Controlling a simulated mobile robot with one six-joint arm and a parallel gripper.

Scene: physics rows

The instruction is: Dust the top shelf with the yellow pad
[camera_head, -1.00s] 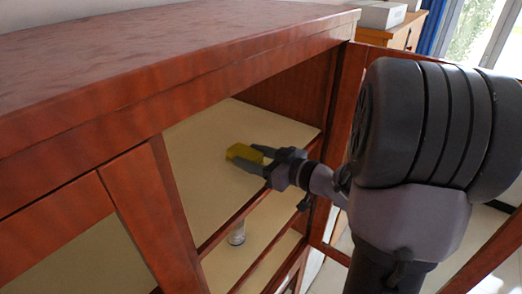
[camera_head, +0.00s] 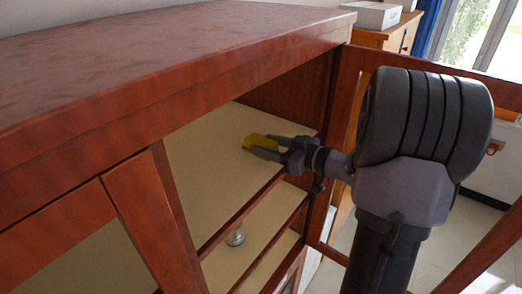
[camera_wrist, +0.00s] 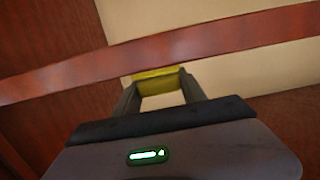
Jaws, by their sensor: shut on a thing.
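The yellow pad (camera_head: 257,142) is in my gripper (camera_head: 265,148), whose two fingers are shut on it. The pad is over the cream top shelf (camera_head: 215,175) inside the open cabinet, toward its right side. I cannot tell for sure whether the pad touches the shelf. The fingers partly hide the pad.
The cabinet's thick top (camera_head: 150,65) overhangs the shelf. A small pale object (camera_head: 236,238) stands on the shelf below. The left part of the top shelf is clear.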

